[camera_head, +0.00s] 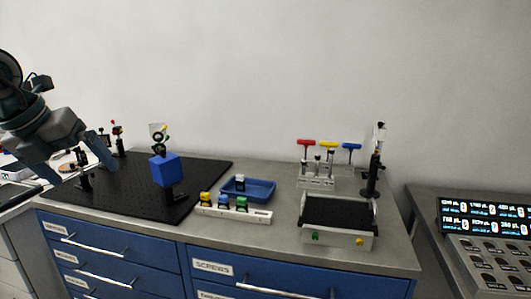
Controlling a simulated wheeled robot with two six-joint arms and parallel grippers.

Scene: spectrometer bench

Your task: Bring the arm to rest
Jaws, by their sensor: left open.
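My left arm comes in from the left edge. Its gripper (72,172) is open, with two blue-grey fingers spread apart and pointing down over the left end of the black breadboard (125,200). A small post-mounted part (84,172) shows between the fingers in the picture; I cannot tell how far it is from them, and nothing looks gripped. A blue cube-shaped device (165,170) stands on a black mount on the breadboard, to the right of the gripper. My right gripper is not in view.
A blue tray (262,188) and a white rack with coloured blocks (234,212) lie mid-bench. Red, yellow and blue T-handle tools (326,145) stand behind a black-topped box (340,216) on the right. A lit display (485,215) is far right. Bare bench shows between them.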

